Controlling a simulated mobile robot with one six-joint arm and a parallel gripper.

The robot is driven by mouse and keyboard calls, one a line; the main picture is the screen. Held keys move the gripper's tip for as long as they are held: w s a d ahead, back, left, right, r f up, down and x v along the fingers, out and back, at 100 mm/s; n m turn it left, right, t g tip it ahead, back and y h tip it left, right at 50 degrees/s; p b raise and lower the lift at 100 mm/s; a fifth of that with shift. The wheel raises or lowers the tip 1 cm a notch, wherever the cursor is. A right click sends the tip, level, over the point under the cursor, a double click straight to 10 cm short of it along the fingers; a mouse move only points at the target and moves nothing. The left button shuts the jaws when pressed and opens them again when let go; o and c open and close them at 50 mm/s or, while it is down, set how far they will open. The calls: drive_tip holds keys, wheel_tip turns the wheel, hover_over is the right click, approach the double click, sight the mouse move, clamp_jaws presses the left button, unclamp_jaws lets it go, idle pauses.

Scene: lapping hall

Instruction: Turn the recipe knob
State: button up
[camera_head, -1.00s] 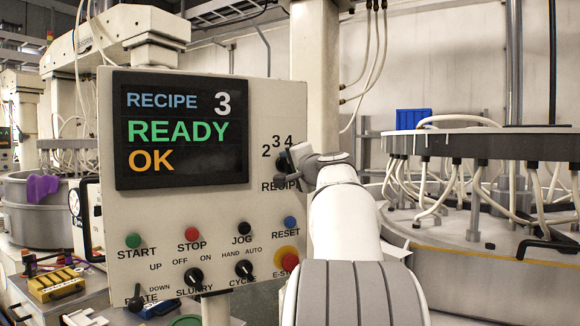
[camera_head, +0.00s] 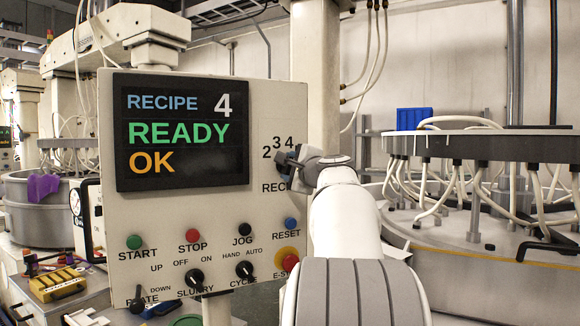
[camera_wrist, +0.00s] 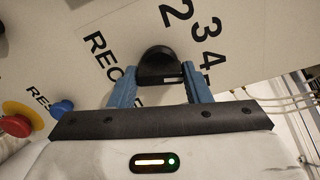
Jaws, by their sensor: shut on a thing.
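The black recipe knob (camera_wrist: 158,66) sits on the cream control panel (camera_head: 265,115), under the printed numbers 2, 3 and 4. In the wrist view my gripper (camera_wrist: 156,84) has a blue finger on each side of the knob and is shut on it. In the head view my gripper (camera_head: 298,166) is at the panel's right side, and my arm hides most of the knob and part of the RECIPE label. The screen (camera_head: 181,130) reads RECIPE 4, READY, OK.
Below are the START button (camera_head: 134,242), STOP button (camera_head: 193,235), JOG button (camera_head: 245,229), blue RESET button (camera_head: 291,223) and red emergency stop (camera_head: 290,262). The slurry knob (camera_head: 195,276) and cycle knob (camera_head: 244,269) sit lower. A round machine with hoses (camera_head: 480,145) stands right.

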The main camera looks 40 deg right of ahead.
drive_tip(key=shift+f+m, duration=0.15)
drive_tip(key=shift+m, duration=0.35)
drive_tip(key=o, duration=1)
drive_tip(key=b+v, duration=0.1)
drive_tip(key=v, duration=0.7)
drive_tip(key=shift+b, duration=0.4)
drive_tip(key=shift+w, duration=0.1)
